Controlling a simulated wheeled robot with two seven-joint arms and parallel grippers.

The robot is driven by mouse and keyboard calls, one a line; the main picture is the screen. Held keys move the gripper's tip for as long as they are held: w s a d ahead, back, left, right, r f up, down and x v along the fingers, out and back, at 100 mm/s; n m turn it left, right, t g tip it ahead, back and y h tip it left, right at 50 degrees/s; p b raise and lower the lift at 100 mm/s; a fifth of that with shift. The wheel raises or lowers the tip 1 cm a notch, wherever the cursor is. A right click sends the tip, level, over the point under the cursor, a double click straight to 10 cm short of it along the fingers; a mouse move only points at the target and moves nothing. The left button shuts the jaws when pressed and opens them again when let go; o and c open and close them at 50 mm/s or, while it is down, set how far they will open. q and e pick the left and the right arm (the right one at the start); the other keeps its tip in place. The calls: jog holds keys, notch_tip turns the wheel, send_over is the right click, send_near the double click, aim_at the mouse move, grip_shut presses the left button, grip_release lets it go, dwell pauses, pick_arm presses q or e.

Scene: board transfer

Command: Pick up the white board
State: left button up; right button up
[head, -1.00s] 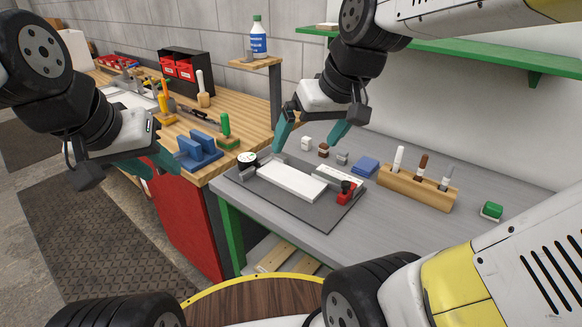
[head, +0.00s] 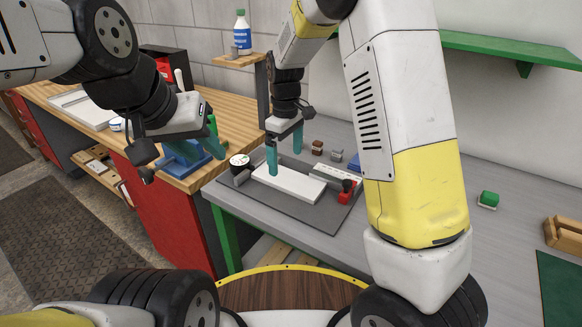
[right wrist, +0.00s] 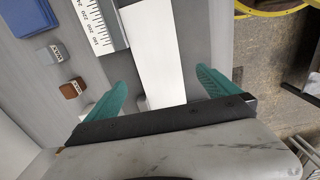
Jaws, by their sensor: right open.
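The white board (head: 288,184) lies flat on the dark grey mat (head: 305,214) on the grey table. My right gripper (head: 285,164) is open and empty, fingers pointing down, over the board's left part. In the right wrist view the white board (right wrist: 152,55) runs between the two teal fingers of my right gripper (right wrist: 158,88), with a gap on each side. I cannot tell the exact height of the fingertips. My left gripper (head: 193,152) is open and empty, over the wooden bench by a blue block (head: 186,158).
A steel ruler (head: 338,175) lies beside the board, with a red-and-black part (head: 346,191) at its end. A round dial (head: 239,161) is by the board's left end. Small blocks (head: 317,147) stand behind. My right arm hides part of the table.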

aim_at(288, 178)
jog(key=f, duration=0.6)
jog(key=shift+d+f, duration=0.25)
jog(key=c, duration=1.8)
jog(key=shift+o, duration=0.2)
jog(key=shift+r, duration=0.7)
notch_tip(288, 178, up, 2)
jog(key=shift+r, duration=0.2)
jog(key=s, duration=0.5)
jog(key=s+r, duration=0.1)
jog(key=s, duration=1)
jog(key=shift+s+d+r, duration=0.1)
jog(key=shift+d+r, duration=0.05)
jog(key=shift+d, duration=0.25)
